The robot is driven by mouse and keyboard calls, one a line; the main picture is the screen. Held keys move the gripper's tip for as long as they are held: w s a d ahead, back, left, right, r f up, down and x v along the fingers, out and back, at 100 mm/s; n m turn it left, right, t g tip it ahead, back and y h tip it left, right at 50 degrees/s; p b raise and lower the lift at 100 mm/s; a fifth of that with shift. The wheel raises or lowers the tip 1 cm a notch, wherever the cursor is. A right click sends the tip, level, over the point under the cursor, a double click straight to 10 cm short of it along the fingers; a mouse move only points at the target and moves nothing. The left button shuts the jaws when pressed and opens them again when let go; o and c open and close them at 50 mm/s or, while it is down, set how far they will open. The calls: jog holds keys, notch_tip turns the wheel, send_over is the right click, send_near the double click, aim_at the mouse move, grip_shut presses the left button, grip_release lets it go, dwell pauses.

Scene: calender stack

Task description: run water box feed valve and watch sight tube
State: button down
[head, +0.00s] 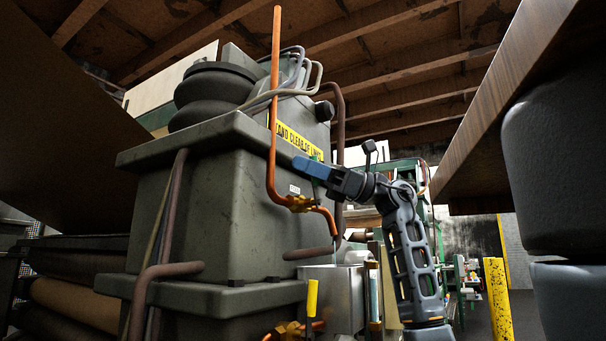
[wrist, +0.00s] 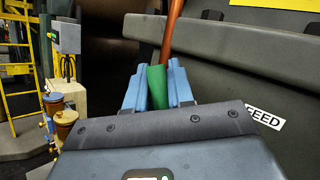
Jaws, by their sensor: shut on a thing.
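My gripper (head: 314,166) has blue fingers shut on a green valve handle (wrist: 157,84). The handle's tip also shows in the head view (head: 317,156), above the brass valve body (head: 302,203) on the orange feed pipe (head: 273,110). A FEED label (wrist: 265,115) is on the grey housing beside it. A thin pale streak (head: 335,251), which looks like water, runs from the pipe's outlet into the open metal water box (head: 333,300). A sight tube (head: 374,294) stands upright at the box's right side. Its level is too small to read.
A second valve with a yellow handle (head: 312,297) is at the lower front. The large grey machine housing (head: 195,215) fills the left. A brown overhanging panel (head: 480,105) is at the upper right. A yellow post (head: 497,298) stands at the right.

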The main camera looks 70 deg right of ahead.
jog(key=shift+s+d+r+m+t+h, duration=0.15)
jog(key=shift+d+m+t+h, duration=0.1)
jog(key=shift+d+m+t, duration=0.5)
jog(key=shift+s+d+r+m+t+h, duration=0.1)
jog(key=shift+d+m+t+h, duration=0.3)
jog(key=shift+m, duration=0.65)
jog(key=shift+s+d+r+m+t+h, duration=0.15)
jog(key=shift+d+m+t, duration=0.15)
jog(key=shift+m+t, duration=0.55)
jog(key=c, duration=1.1)
grip_release()
jog(key=b+v, duration=0.2)
jog(key=v, duration=0.5)
jog(key=shift+s+d+f, duration=0.2)
jog(key=shift+s, duration=0.15)
